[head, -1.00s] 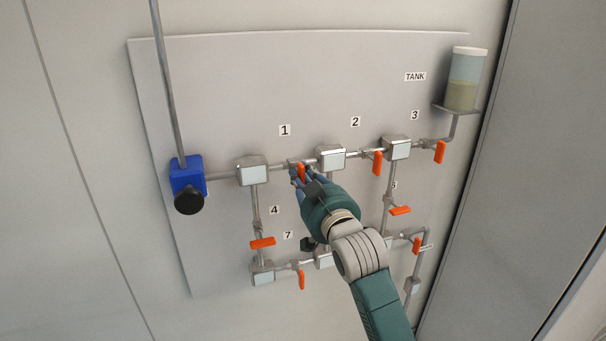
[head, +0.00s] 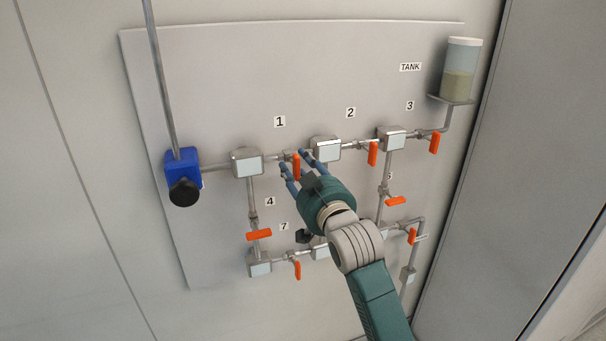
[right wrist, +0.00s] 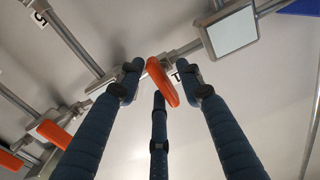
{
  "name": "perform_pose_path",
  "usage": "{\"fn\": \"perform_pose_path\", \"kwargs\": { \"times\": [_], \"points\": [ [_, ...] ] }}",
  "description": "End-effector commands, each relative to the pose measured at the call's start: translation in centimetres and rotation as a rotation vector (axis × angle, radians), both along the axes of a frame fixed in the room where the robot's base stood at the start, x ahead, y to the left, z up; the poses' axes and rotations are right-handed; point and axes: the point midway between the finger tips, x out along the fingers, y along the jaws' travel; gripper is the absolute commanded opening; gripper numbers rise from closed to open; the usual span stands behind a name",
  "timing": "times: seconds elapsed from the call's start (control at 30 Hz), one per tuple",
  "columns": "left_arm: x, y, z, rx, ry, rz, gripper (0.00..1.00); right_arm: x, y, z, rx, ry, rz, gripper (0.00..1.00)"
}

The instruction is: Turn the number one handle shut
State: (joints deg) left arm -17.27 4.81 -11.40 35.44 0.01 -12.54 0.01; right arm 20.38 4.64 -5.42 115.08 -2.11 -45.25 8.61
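The number one handle (head: 296,168) is an orange lever on the upper pipe, under the label 1 (head: 279,121). It points down, across the pipe. My right gripper (head: 293,160) is at the handle with its blue fingers spread, one on either side of it. In the right wrist view the orange handle (right wrist: 163,84) stands between the spread fingers, and gaps show beside it. The fingers do not look closed on it. Whether one finger touches it cannot be told. My left gripper is not in view.
Square grey junction blocks (head: 247,163) and (head: 326,149) sit on the pipe either side. The number two handle (head: 373,153) hangs to the right. A blue unit with a black knob (head: 184,192) is at left. A tank (head: 461,70) stands upper right.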

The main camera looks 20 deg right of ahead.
Motion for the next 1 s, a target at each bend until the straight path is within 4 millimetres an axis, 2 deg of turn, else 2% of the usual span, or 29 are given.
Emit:
{"fn": "perform_pose_path", "kwargs": {
  "times": [0.17, 0.4, 0.6, 0.77, 1.0],
  "points": [
    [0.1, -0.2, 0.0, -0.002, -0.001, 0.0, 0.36, -2.4, -0.1, -0.1, -0.001, 0.001, 0.0, 0.36],
    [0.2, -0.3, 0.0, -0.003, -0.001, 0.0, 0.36, -7.7, -0.3, -0.2, 0.0, 0.002, 0.0, 0.36],
    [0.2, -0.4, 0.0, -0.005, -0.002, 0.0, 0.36, -10.7, -0.4, -0.1, 0.0, 0.002, 0.0, 0.36],
    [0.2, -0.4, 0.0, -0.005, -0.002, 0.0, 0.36, -11.7, -0.4, -0.1, 0.001, 0.001, 0.0, 0.36],
    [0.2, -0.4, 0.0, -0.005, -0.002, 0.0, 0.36, -11.8, -0.4, -0.1, 0.0, 0.002, 0.0, 0.36]
  ]
}}
